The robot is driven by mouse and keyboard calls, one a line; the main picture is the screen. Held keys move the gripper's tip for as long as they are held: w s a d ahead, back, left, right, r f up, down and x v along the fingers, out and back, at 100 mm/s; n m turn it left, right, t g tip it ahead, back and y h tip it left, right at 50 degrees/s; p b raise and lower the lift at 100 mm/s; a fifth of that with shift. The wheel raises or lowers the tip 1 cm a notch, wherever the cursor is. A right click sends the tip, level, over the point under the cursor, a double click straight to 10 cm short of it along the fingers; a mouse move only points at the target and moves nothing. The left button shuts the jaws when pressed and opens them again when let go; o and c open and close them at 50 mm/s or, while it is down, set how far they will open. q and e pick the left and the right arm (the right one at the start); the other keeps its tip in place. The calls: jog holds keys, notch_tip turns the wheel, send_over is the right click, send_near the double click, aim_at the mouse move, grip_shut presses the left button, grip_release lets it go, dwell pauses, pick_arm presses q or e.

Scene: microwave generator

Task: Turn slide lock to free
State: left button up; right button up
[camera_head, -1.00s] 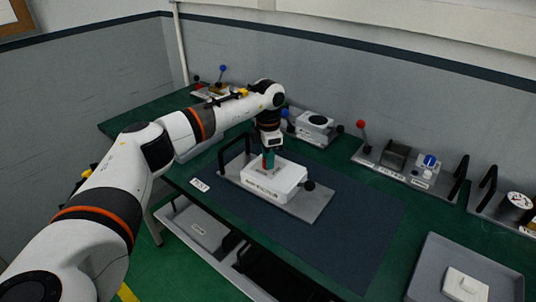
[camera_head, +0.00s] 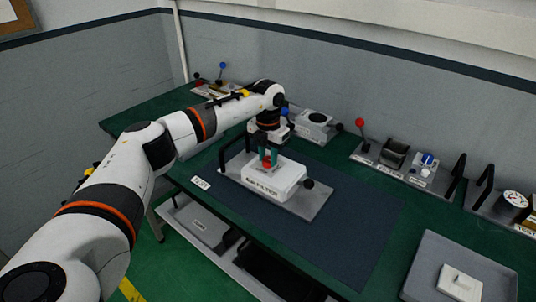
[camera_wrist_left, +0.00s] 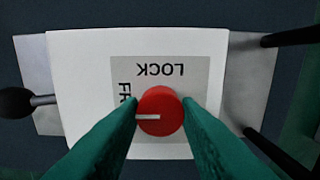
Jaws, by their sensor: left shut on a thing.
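The white box (camera_head: 284,180) sits on a grey metal plate (camera_head: 312,207) on the dark mat. Its red round knob (camera_wrist_left: 158,112) has a white pointer line that points left in the left wrist view. The label there reads LOCK (camera_wrist_left: 160,70), upside down above the knob, and FR (camera_wrist_left: 125,92) to the knob's left, the rest of that word hidden by a finger. My left gripper (camera_head: 267,162) is shut on the red knob, its green fingers on either side, also in the left wrist view (camera_wrist_left: 160,108). My right gripper is not in view.
A black ball-ended rod (camera_head: 308,184) sticks out of the box's right side, and a black handle (camera_head: 222,154) stands at the plate's left. Lever fixtures line the back of the table. A grey tray (camera_head: 420,262) is at front right. The mat's right part is clear.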

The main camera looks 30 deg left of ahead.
aim_at(268, 159)
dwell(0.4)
pick_arm(q)
jog(key=o, duration=1)
notch_tip(268, 159, up, 12)
jog(key=shift+r+b, duration=0.1)
jog(key=shift+b, duration=1.15)
